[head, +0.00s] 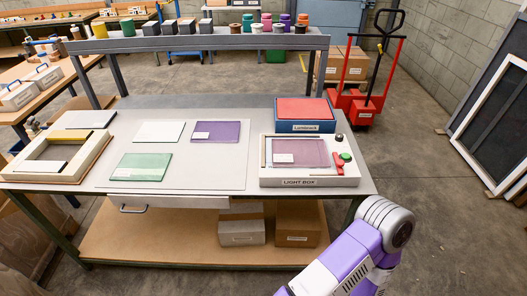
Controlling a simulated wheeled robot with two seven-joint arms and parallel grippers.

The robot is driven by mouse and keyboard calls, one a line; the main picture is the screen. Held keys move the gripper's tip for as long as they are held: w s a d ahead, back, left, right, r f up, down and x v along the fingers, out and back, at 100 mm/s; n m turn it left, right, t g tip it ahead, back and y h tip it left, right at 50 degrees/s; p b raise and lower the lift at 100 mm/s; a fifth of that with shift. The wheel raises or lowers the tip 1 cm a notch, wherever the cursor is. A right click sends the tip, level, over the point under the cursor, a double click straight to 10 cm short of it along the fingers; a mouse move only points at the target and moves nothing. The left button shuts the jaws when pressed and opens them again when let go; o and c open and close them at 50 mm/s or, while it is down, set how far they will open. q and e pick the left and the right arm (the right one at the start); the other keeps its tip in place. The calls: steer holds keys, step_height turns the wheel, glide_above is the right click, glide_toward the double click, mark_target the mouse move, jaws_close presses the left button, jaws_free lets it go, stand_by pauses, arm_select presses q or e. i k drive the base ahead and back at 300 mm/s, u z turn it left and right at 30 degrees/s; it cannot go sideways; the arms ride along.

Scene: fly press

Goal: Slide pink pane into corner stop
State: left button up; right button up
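The pink pane (308,149), a flat translucent sheet with a white label, lies on the white light box (310,181) at the right of the bench. A thin strip (266,152) runs along the left side of the box's top, left of the pane. I cannot make out clearly which edges form the corner stop, or whether the pane touches them. A red piece (338,168) sits at the pane's right side. Neither gripper is in view. Only a purple and grey part of my arm shows at the lower right, in front of the bench.
A purple pane (228,131), a pale pane (160,131) and a green pane (141,165) lie on the bench mat. A blue box with a red top (305,111) stands behind the light box. A shelf (200,43) spans the back.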

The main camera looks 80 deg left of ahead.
mark_target(285, 153)
steer(key=u, duration=1.05)
steer(key=i, duration=0.9)
steer(key=u, duration=2)
